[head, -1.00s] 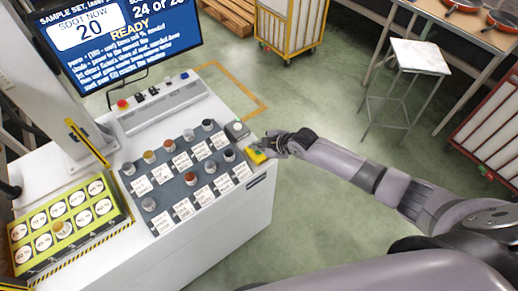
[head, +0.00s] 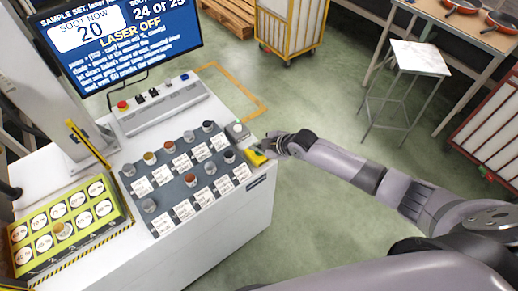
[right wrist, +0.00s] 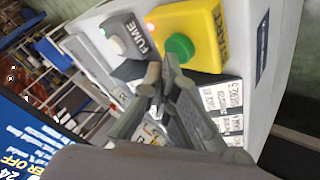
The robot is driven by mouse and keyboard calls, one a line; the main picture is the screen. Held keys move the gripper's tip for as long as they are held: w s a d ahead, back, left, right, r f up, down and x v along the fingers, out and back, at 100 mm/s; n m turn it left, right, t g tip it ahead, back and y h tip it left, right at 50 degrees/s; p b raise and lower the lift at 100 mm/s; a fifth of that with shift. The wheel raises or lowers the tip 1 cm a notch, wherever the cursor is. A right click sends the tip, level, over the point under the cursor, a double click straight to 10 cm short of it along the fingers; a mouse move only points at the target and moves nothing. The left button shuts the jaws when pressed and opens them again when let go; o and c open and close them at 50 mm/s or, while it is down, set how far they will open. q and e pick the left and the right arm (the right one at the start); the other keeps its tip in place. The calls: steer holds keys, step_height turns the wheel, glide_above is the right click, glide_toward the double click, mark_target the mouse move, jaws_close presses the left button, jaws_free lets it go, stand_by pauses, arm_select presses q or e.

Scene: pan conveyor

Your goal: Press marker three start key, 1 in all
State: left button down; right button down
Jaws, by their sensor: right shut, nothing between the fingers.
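The start key is a yellow box with a round green button (right wrist: 180,48). In the head view the yellow box (head: 255,158) sits at the right edge of the white bench. My right gripper (head: 272,148) is just beside this box. In the right wrist view my right gripper (right wrist: 163,80) is shut and empty, its tips close to the green button; I cannot tell whether they touch it. A small red light shows on the yellow box. The screen (head: 125,45) reads "LASER OFF" and "20". My left gripper is not in view.
A grey box marked FUME (right wrist: 124,35) with a pale button stands next to the yellow box. A dark rack (head: 180,205) holds several small jars with labels. A yellow-green tray (head: 70,255) is at the left. The floor right of the bench is open.

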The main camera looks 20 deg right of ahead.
mark_target(258, 153)
steer(key=shift+r, duration=0.45)
steer(key=shift+r, duration=0.1)
step_height(258, 153, up, 5)
steer(key=p, duration=0.4)
steer(key=shift+p, duration=0.35)
stand_by(0.4)
